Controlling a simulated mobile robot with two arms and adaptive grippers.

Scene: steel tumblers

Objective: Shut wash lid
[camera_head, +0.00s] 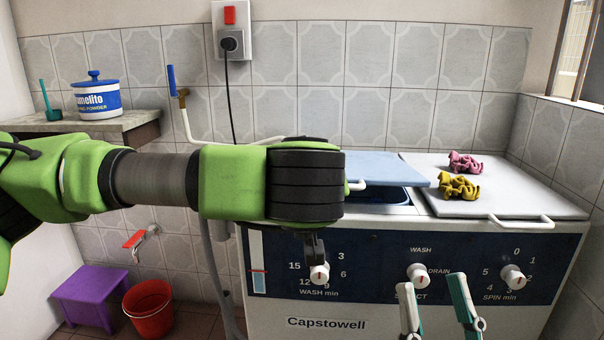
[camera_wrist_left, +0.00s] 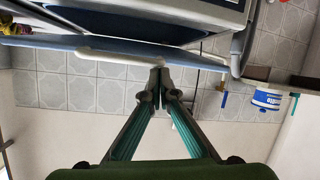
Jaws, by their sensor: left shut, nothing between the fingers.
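The wash lid (camera_head: 388,167) is a light blue panel on the left of the white machine, tilted partway up. The dark tub opening (camera_head: 385,196) shows below it. Its white handle (camera_head: 356,185) is partly behind my left arm. In the left wrist view the lid (camera_wrist_left: 190,48) appears edge-on with its handle (camera_wrist_left: 110,63). My left gripper (camera_wrist_left: 160,76) is shut and empty, its tips close to the lid's handle; I cannot tell if they touch. My left arm hides it in the head view. My right gripper (camera_head: 431,281) is open and empty before the control panel.
Pink (camera_head: 465,163) and yellow (camera_head: 458,186) cloths lie on the white spin lid (camera_head: 510,195). A powder tub (camera_head: 97,100) stands on a shelf (camera_head: 130,121) at left. A purple stool (camera_head: 85,290) and red bucket (camera_head: 150,310) stand on the floor.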

